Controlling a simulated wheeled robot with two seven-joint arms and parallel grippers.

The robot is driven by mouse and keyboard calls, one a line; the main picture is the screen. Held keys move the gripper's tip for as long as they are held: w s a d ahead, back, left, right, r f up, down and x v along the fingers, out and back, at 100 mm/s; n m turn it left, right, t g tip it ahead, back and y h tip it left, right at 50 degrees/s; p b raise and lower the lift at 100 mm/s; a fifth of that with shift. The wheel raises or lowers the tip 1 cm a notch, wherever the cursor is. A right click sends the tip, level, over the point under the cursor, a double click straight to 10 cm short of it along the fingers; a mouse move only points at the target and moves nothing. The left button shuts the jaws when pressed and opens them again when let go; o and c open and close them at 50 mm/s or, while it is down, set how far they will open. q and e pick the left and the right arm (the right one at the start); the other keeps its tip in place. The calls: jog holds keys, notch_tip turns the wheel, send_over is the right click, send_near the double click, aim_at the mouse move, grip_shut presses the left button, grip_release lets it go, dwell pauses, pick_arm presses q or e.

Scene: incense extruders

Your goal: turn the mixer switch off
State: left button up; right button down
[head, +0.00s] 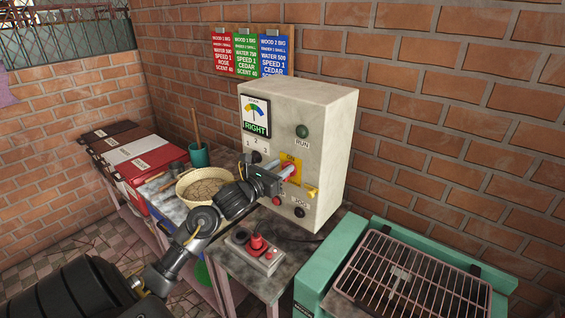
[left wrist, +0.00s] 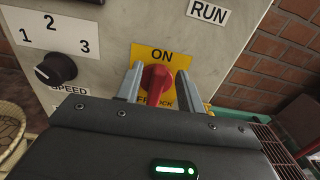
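The mixer's control box (head: 325,125) is a worn pale cabinet against the brick wall. Its red rotary switch (left wrist: 158,77) sits on a yellow plate (left wrist: 152,54) marked ON; the lower lettering is partly hidden. The switch also shows in the head view (head: 288,169), partly behind my fingers. My left gripper (head: 289,172) reaches the panel from the left. In the left wrist view its two fingers (left wrist: 157,84) stand apart, one on each side of the red handle. Small gaps seem to show beside the handle; contact is unclear. My right gripper is not in view.
A black speed knob (left wrist: 56,69) sits left of the switch. A green RUN lamp (head: 302,131) is above, and a JOG button (head: 299,212) below.

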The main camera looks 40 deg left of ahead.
pick_arm(q)
jog(key=shift+w, duration=0.6)
jog(key=c, duration=0.6)
grip_shut()
jog(key=shift+a, duration=0.1)
jog(key=a+f+n, duration=0.1)
jog(key=n, duration=0.5)
jog(key=f+n, duration=0.1)
jog(key=n, duration=0.5)
jog(key=a+n, duration=0.1)
jog(key=n, duration=0.4)
jog(key=shift+a+f+n, duration=0.35)
jog(key=shift+f+n, duration=0.05)
